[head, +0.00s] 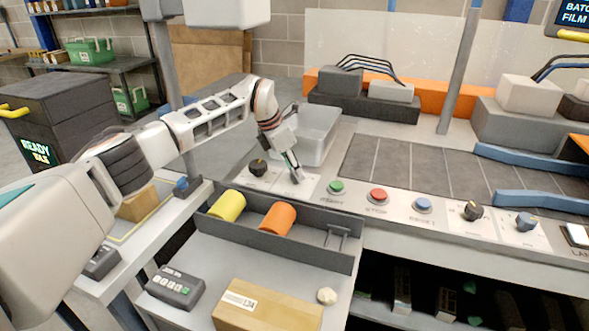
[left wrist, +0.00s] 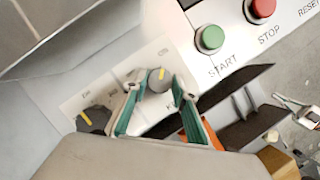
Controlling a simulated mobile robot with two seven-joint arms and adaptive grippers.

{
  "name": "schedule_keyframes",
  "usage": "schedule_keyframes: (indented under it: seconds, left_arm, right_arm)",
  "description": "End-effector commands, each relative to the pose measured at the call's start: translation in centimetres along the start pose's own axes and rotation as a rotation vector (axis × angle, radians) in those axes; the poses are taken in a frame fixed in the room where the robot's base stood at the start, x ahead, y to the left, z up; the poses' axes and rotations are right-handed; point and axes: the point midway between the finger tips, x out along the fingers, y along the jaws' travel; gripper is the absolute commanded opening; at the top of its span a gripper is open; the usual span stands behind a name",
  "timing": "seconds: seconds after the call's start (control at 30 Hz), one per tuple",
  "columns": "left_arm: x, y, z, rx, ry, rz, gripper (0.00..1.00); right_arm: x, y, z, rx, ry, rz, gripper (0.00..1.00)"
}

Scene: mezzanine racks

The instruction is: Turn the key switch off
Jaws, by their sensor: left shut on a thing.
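The key switch is a round grey knob (left wrist: 159,79) with a yellow mark, on a pale plate whose lettering is partly covered. My left gripper (head: 296,177) reaches down to the panel's front strip between a black knob (head: 257,168) and the green START button (head: 336,187). In the left wrist view its two green-lined fingers stand on either side of the grey knob and are shut on it. In the head view the fingers mostly hide the key switch.
The red STOP button (head: 377,195), a blue button (head: 423,205) and two more knobs sit further right. A grey bin (head: 318,135) stands behind the gripper. In front, a dark tray (head: 310,250) holds a yellow and an orange cylinder.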

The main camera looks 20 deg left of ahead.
Motion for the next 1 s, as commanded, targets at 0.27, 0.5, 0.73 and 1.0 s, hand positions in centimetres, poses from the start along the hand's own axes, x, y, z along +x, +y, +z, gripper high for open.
schedule_keyframes:
  seconds: [0.27,0.5,0.73,1.0]
  left_arm:
    - [-0.6,-0.1,0.2,-0.093,-0.001,0.044,0.06]
    - [-0.7,-0.2,0.3,-0.27,-0.001,0.118,0.06]
    - [-0.4,-0.3,0.3,-0.471,-0.001,0.201,0.06]
    - [-0.1,-0.5,0.3,-0.71,-0.001,0.298,0.06]
  right_arm:
    - [-1.1,-0.4,-1.1,0.017,-0.001,-0.009,0.0]
    - [-2.6,-0.3,-3.1,0.025,0.001,-0.014,0.0]
    - [-3.7,0.4,-5.9,0.021,0.021,-0.008,0.0]
    - [-4.2,0.7,-7.2,0.019,0.031,-0.004,0.0]
